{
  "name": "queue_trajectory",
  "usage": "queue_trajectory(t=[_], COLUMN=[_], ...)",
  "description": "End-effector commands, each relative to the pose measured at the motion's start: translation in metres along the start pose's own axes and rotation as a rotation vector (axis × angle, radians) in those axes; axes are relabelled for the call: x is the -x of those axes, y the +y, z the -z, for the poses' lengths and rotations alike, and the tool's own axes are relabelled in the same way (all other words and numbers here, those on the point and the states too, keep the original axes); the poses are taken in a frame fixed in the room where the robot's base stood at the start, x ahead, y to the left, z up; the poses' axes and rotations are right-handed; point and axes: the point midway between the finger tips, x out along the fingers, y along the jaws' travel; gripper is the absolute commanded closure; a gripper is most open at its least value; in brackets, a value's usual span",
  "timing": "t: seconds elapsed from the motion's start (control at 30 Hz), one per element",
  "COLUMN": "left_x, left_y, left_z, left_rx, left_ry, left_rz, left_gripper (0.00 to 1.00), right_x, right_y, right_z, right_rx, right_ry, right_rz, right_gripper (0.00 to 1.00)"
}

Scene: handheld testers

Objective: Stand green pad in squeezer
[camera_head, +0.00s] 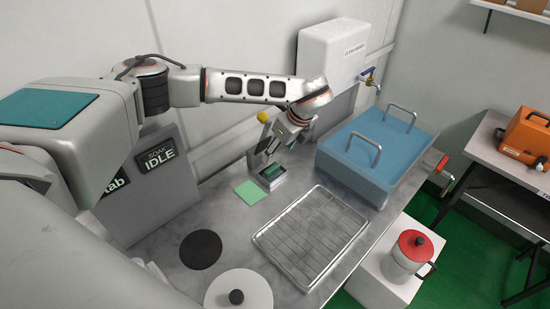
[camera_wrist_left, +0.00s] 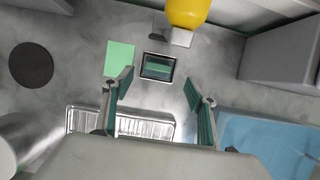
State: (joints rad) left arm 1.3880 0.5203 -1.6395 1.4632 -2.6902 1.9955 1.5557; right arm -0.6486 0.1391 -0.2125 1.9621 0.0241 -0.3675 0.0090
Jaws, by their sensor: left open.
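The squeezer (camera_head: 272,176) is a small grey frame with a dark rectangular opening, standing on the metal counter with a yellow knob (camera_head: 263,117) behind it. A green pad (camera_wrist_left: 158,68) shows as a narrow green strip inside the opening in the left wrist view; I cannot tell how deep it sits. A flat light green square (camera_head: 250,192) lies on the counter just left of the squeezer. My left gripper (camera_head: 286,143) is open above the squeezer, pointing down. In the left wrist view its fingers (camera_wrist_left: 158,80) stand wide on either side of the opening, with nothing between them.
A wire rack tray (camera_head: 312,235) lies in front. A blue-lidded bath (camera_head: 375,155) stands to the right, below a white tank (camera_head: 325,65) with a tap. A grey panel reading IDLE (camera_head: 150,185), a black disc (camera_head: 201,249) and a white round lid (camera_head: 240,288) are at left.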

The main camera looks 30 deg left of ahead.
Motion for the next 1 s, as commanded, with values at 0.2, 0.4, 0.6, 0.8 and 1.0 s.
queue_trajectory(t=[0.2,0.4,0.6,0.8,1.0], left_x=[0.037,0.051,0.053,0.053,0.053], left_y=[-0.001,0.0,0.001,0.0,0.0], left_z=[0.0,0.0,0.0,0.0,0.0], left_rx=[-0.001,0.0,-0.001,-0.001,-0.001], left_ry=[-0.001,0.0,0.0,0.0,0.0], left_rz=[0.002,-0.001,-0.002,-0.001,-0.001], left_gripper=[0.42,0.42,0.42,0.42,0.42], right_x=[-0.002,-0.002,-0.002,-0.002,-0.002], right_y=[-0.001,-0.001,-0.001,-0.001,0.0], right_z=[-0.003,-0.004,-0.004,-0.004,-0.003], right_rx=[0.0,0.0,0.0,0.0,0.0], right_ry=[-0.001,-0.001,-0.002,-0.001,-0.001], right_rz=[0.0,0.0,0.0,0.0,0.0], right_gripper=[0.6,0.6,0.6,0.6,0.6])
